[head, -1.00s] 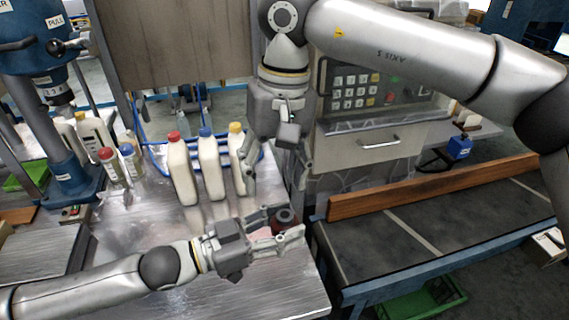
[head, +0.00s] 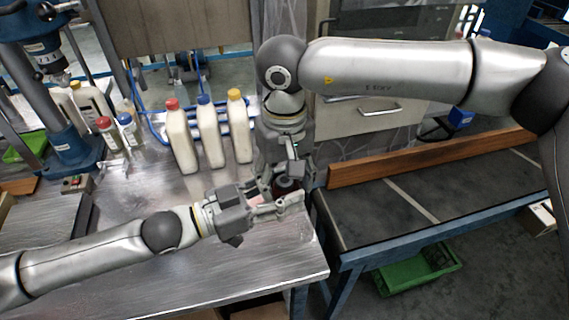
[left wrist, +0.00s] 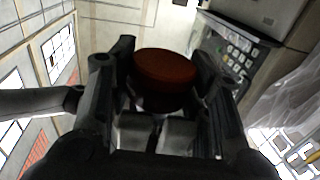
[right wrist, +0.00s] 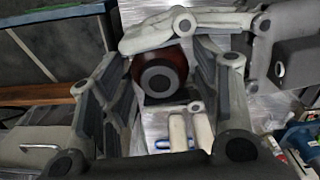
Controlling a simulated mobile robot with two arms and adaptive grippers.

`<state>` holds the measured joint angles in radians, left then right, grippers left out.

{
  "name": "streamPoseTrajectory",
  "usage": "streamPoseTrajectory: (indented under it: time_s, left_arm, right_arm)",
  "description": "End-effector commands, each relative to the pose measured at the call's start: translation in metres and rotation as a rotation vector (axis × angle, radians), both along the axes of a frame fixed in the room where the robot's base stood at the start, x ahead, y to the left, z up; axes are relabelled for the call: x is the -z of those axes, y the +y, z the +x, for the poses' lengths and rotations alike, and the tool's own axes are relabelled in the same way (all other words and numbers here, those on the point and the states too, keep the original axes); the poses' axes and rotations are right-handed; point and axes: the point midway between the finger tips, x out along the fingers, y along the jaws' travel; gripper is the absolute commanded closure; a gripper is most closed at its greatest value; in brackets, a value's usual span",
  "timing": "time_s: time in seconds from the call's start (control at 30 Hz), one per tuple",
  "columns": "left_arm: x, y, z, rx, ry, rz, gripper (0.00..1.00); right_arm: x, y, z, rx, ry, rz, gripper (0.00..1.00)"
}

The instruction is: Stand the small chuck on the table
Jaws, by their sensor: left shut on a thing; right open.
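The small chuck (head: 283,188) is a short round piece with a reddish-brown body and a dark grey end. My left gripper (head: 280,199) is shut on it and holds it near the table's right edge, partly hidden by fingers in the head view. The left wrist view shows its red-brown face (left wrist: 166,70) between my left fingers. My right gripper (head: 288,178) is open and points down, its fingers around the chuck. In the right wrist view the chuck's dark round end (right wrist: 158,78) lies between the open right fingers; contact cannot be told.
Several bottles (head: 208,135) stand behind. A conveyor (head: 410,215) with a wooden rail (head: 430,160) lies to the right, and a green crate (head: 420,270) below.

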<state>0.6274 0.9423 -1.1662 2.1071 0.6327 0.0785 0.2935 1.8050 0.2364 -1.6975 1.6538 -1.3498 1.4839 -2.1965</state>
Motion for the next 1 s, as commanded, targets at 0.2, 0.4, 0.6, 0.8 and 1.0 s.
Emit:
streamPoseTrajectory:
  time_s: [0.2,0.4,0.6,0.8,1.0]
  left_arm:
    - [-0.0007,-0.0001,0.0,0.0,-0.001,0.0,0.93]
    - [-0.0007,-0.0001,0.0,0.0,-0.001,0.0,0.93]
    - [-0.0007,-0.0001,0.0,0.0,-0.002,-0.001,0.93]
    - [-0.0007,-0.0001,0.0,0.0,-0.001,0.0,0.36]
    - [-0.0004,-0.0001,0.0,0.0,0.0,-0.001,0.3]
  right_arm:
    - [0.0044,0.0004,-0.0001,0.0,0.0,0.001,0.43]
    - [0.0042,0.0003,-0.0001,0.0,0.0,0.001,0.51]
    - [0.0041,0.0004,-0.0002,0.0,0.0,0.001,0.76]
    - [0.0037,0.0005,-0.0001,0.0,0.0,0.002,0.82]
    - [0.0037,0.0004,-0.0001,0.0,0.0,0.001,0.83]
